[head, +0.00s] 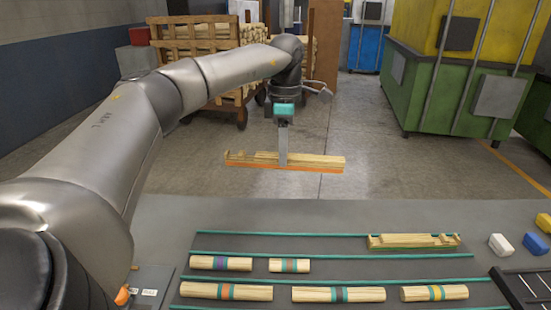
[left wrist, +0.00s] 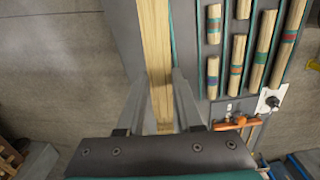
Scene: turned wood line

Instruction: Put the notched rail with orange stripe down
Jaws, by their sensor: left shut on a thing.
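The notched rail with orange stripe (head: 315,163) is a pale wooden bar with notches toward its left end and an orange band along its lower edge. My left gripper (head: 283,160) points down and is shut around the rail near its middle. The rail hangs roughly level in the air and shows beyond the table's far edge in the head view. In the left wrist view the rail (left wrist: 155,45) runs lengthwise between the two fingers (left wrist: 162,85); its orange stripe is not clear there. My right gripper is not in view.
The grey table (head: 160,215) has teal strips, several striped dowels (head: 338,294) and another notched rail (head: 395,242) at right. The table's far strip is clear. A timber cart (head: 205,45) and green bin (head: 440,95) stand behind.

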